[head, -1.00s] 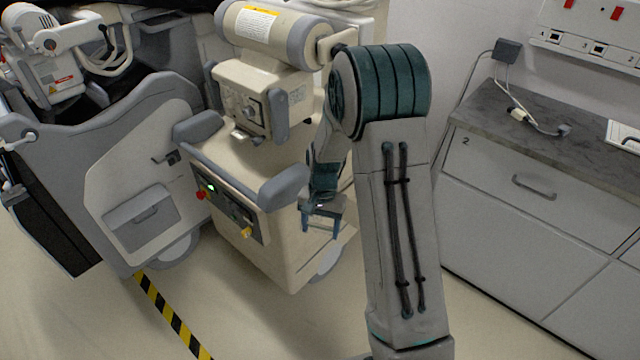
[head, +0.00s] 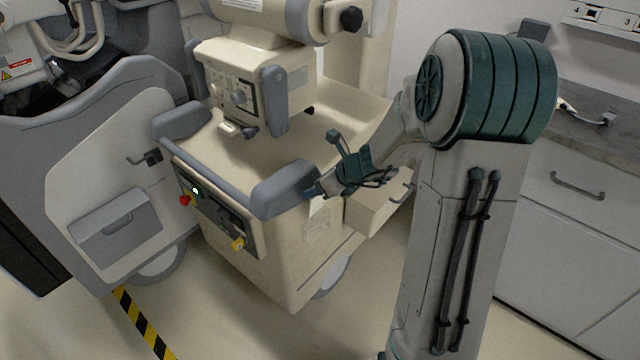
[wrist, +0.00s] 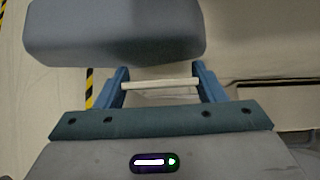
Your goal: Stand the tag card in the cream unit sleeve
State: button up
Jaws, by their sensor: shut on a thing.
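My gripper (head: 314,190) is at the right end of the cream unit's (head: 285,270) grey front bumper. In the wrist view my gripper (wrist: 162,84) has its two blue fingers shut on the ends of the tag card (wrist: 160,83), seen edge-on as a thin pale strip. In the head view the card (head: 316,204) is a small white patch below the fingers. A pale, faint panel (head: 318,228) on the unit's side, just below the card, may be the sleeve. I cannot tell whether the card touches it or is in it.
The grey bumper (wrist: 115,30) lies close beyond the fingers in the wrist view. A cream box (head: 375,212) juts from the unit's right side below my wrist. A grey-and-cream cart (head: 115,180) stands left. Drawers (head: 560,215) stand right.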

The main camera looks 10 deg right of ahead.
jog(key=shift+w, duration=0.2)
jog(key=shift+f+b, duration=2.2)
jog(key=shift+f, duration=0.1)
jog(key=o, duration=1)
jog(key=shift+o, duration=0.2)
jog(key=p+v, duration=0.4)
jog(key=v, duration=1)
jog(key=shift+s+a+f, duration=0.1)
jog(key=shift+a, duration=0.05)
